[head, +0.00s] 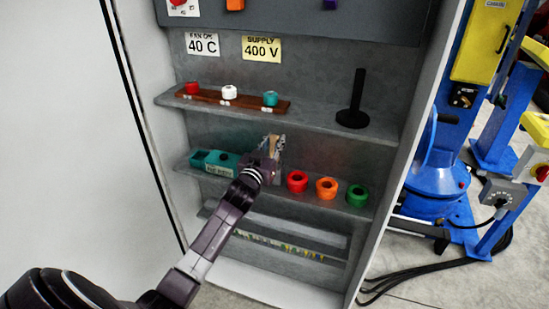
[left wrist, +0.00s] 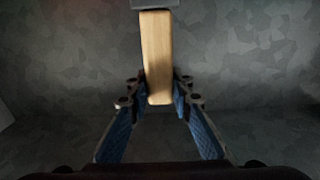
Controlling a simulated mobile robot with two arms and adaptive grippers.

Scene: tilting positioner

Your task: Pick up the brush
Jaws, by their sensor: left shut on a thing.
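The brush shows in the left wrist view as a light wooden handle (left wrist: 156,60) with a grey part (left wrist: 154,4) at the top edge of the picture. My left gripper (left wrist: 160,95) is shut on the wooden handle, with a blue-padded finger on each side of it. In the head view my left gripper (head: 273,150) is at the middle shelf, and the tan handle (head: 273,144) shows only in small part between its fingers. Whether the brush touches the shelf cannot be told. My right gripper is not in view.
The middle shelf (head: 232,182) holds a teal box (head: 213,161) left of my gripper and red (head: 297,181), orange (head: 326,188) and green (head: 357,195) rings to its right. The upper shelf holds a brown rack (head: 212,98) and a black stand (head: 353,112). Cabinet walls close both sides.

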